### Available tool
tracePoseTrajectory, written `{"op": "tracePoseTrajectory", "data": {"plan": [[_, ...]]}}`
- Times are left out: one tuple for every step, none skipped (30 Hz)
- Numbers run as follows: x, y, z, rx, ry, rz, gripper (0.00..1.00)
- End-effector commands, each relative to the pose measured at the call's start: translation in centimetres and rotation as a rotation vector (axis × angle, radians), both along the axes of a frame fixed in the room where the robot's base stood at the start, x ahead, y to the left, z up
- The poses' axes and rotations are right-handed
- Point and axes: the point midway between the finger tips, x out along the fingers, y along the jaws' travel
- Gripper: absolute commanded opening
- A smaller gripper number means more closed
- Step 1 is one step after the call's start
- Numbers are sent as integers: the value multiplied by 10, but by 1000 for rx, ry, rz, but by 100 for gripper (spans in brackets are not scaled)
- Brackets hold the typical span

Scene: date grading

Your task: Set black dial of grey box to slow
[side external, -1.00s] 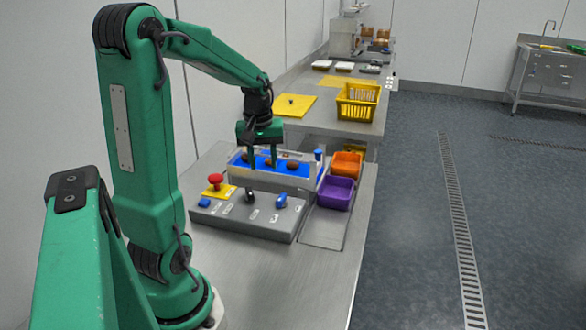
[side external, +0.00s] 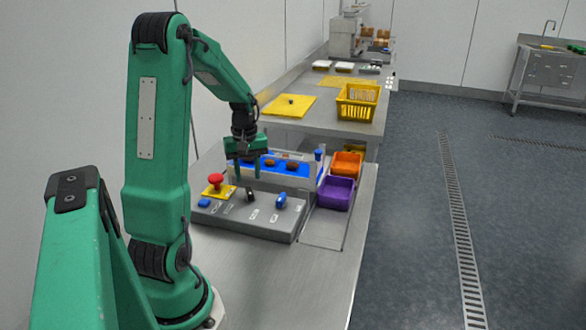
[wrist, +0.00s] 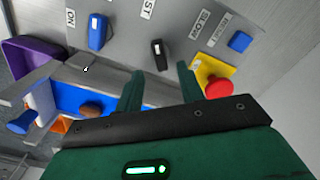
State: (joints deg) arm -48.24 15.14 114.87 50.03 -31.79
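The grey box (side external: 246,222) stands on the metal bench. Its black dial (wrist: 158,54) shows in the wrist view, a narrow knob with a white mark at its upper end. The mark points up, closer to the label ending in "ST" (wrist: 148,9) than to the "SLOW" label (wrist: 202,25). In the side view the black dial (side external: 250,194) lies just below my gripper (side external: 243,178). My gripper is open and empty. In the wrist view its two fingertips (wrist: 160,70) are apart, with the dial ahead of the gap between them; no contact shows.
A blue dial (wrist: 97,32) near the "ON" label and a red mushroom button (wrist: 217,87) on a yellow plate flank the black dial. A blue button (wrist: 239,41) is beyond. A blue-floored tray (side external: 285,168) with brown dates and orange (side external: 346,163) and purple (side external: 336,193) bins stand behind.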

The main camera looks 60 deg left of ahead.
Motion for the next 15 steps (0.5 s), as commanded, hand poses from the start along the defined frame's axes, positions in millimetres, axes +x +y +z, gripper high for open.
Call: {"op": "tracePoseTrajectory", "data": {"plan": [[0, -1, -7, -3, 2, 0, 38], [0, 0, -11, -3, 2, 0, 38], [0, 0, -16, -3, 2, 0, 38], [0, 0, -20, -3, 2, 0, 38], [0, 0, -23, -3, 2, 0, 38], [-1, -1, -29, -3, 2, 0, 38], [-1, -1, -32, -4, 3, -1, 38], [0, 0, -35, -2, 1, -1, 38], [0, 0, -39, -2, 1, -1, 38], [0, 0, -42, -2, 1, -1, 38], [0, 0, -44, -2, 1, -1, 38], [0, 0, -47, -1, 1, -1, 38], [0, 0, -49, -1, 1, -1, 38], [0, 0, -50, -1, 1, -1, 38], [0, 0, -52, 0, 0, -1, 38]]}}
